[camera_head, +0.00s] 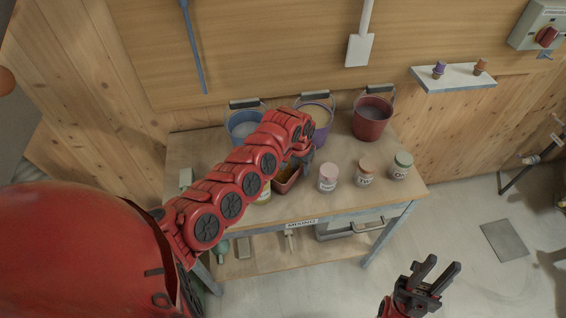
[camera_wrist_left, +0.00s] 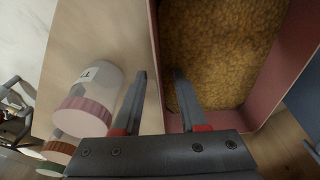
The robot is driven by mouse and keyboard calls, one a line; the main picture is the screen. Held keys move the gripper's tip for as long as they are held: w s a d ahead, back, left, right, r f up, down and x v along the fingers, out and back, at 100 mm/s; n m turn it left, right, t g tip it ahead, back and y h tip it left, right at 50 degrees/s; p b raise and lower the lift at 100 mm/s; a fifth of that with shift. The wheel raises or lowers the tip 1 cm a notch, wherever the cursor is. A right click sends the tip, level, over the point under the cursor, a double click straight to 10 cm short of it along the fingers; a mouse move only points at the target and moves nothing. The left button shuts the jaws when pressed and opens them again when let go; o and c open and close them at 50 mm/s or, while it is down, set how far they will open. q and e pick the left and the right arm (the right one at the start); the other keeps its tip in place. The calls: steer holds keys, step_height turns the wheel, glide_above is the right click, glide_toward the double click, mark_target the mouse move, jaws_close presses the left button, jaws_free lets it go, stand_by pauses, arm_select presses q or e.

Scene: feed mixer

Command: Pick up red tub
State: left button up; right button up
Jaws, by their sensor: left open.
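The red tub (camera_head: 286,181) stands on the wooden table, partly hidden by my left arm in the head view. In the left wrist view the tub (camera_wrist_left: 154,45) is filled with yellowish-brown grain (camera_wrist_left: 218,50). My left gripper (camera_wrist_left: 160,75) is open at the tub's near wall, one finger outside the wall and the other over the inside. I cannot tell whether the fingers touch the wall. My right gripper (camera_head: 440,268) is open and empty, off the table's front right.
Jars with pink (camera_head: 328,178), brown (camera_head: 366,171) and green (camera_head: 401,166) lids stand right of the tub. Blue (camera_head: 243,127), purple (camera_head: 322,112) and red (camera_head: 371,120) buckets line the table's back.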

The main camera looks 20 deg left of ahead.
arm_select(q)
steer(key=shift+w+f, duration=0.2)
steer(key=shift+f, duration=0.7)
jaws_close()
steer(key=shift+s, duration=0.1)
stand_by(0.7)
